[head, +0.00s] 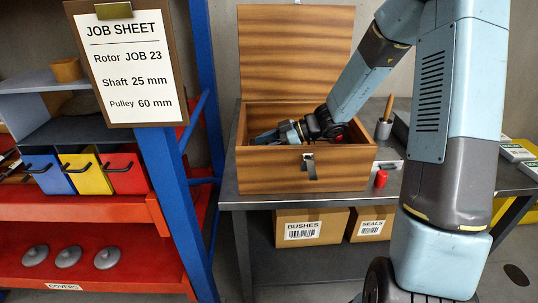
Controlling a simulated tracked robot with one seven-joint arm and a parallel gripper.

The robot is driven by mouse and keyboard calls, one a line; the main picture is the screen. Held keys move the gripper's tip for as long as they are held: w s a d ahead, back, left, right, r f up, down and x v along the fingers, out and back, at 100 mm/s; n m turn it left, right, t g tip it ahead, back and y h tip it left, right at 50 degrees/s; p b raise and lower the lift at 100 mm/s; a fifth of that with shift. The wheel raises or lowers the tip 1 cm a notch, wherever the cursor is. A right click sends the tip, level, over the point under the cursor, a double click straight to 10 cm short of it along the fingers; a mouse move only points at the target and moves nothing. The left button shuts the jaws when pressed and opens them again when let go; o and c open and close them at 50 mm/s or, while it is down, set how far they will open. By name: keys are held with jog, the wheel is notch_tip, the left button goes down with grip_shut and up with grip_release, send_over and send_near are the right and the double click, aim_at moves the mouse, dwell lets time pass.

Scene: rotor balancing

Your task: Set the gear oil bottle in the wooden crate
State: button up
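The wooden crate (270,180) stands on a dark metal bench with its lid (297,50) raised at the back. My arm comes down from the upper right, and my gripper (268,137) is inside the crate, low behind its front wall and pointing left. The front wall hides part of the gripper, and I cannot tell whether its fingers are open or shut. I see no thing that I can make out as the gear oil bottle. A small bit of red shows beside my gripper in the crate, too covered to name.
On the bench (235,199) right of the crate are a small red object (381,178) and a grey cup (383,130) with a wooden handle in it. Boxes marked BUSHES (290,217) and SEALS (362,236) sit below. A red shelf rack with coloured bins (90,176) stands left.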

jog(key=shift+f, duration=1.75)
jog(key=o, duration=0.9)
jog(key=shift+v, duration=3.8)
